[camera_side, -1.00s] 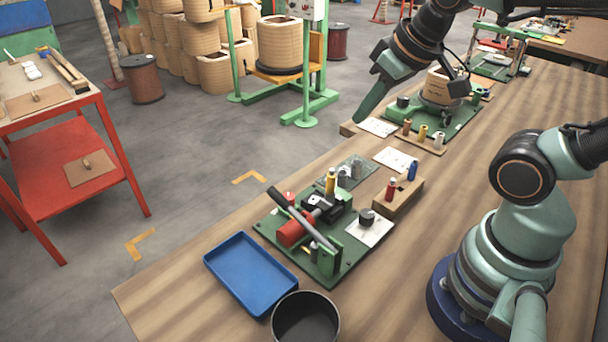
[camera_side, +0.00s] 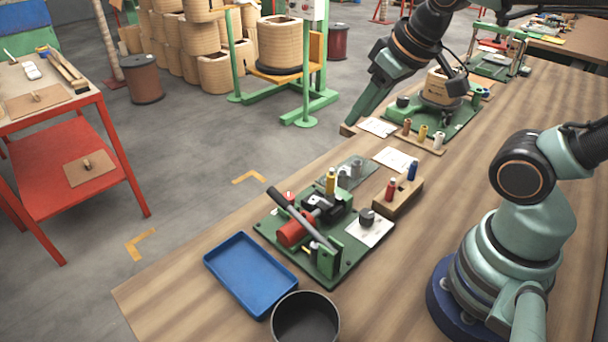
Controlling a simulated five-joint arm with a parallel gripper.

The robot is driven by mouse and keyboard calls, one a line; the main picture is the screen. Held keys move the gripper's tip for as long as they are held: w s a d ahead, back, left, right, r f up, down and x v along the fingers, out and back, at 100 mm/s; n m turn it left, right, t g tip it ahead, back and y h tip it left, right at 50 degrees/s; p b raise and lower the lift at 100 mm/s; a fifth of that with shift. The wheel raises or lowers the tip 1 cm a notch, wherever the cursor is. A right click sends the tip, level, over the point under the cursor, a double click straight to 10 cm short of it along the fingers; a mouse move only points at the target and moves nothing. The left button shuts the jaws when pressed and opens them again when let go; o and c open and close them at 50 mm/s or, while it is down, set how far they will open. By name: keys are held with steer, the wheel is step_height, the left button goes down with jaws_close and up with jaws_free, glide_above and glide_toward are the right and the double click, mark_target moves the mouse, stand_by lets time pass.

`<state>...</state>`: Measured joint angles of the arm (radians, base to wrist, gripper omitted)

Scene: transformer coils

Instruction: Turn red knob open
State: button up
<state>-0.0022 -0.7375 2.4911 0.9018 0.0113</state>
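A green fixture plate (camera_side: 345,262) lies on the wooden table and carries a press with a long grey lever. A red cylinder (camera_side: 294,230) sits at the press's front left, partly crossed by the lever. A small red part (camera_side: 289,197) shows at the plate's far left. I cannot tell for sure which red part is the knob. My gripper (camera_side: 352,124) hangs in the air at the upper middle, pointing down and left, well apart from the fixture in the picture. It touches no red part. Its fingers overlap from this side, so their opening is hidden.
A blue tray (camera_side: 222,279) and a dark round bin (camera_side: 331,332) stand in front of the fixture. A wooden block (camera_side: 408,196) with red and blue bottles stands to its right. A second green fixture (camera_side: 462,126) stands behind. The table's right side has clear wood.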

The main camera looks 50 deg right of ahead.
steer(key=shift+o, duration=0.9)
steer(key=shift+w+a, duration=0.15)
steer(key=shift+w, duration=0.15)
steer(key=m+g, duration=0.6)
steer(key=m, duration=0.1)
glide_above(288, 196)
step_height(288, 196, down, 9)
steer(key=shift+m, duration=0.3)
step_height(288, 196, down, 12)
steer(key=shift+r, duration=0.1)
jaws_close()
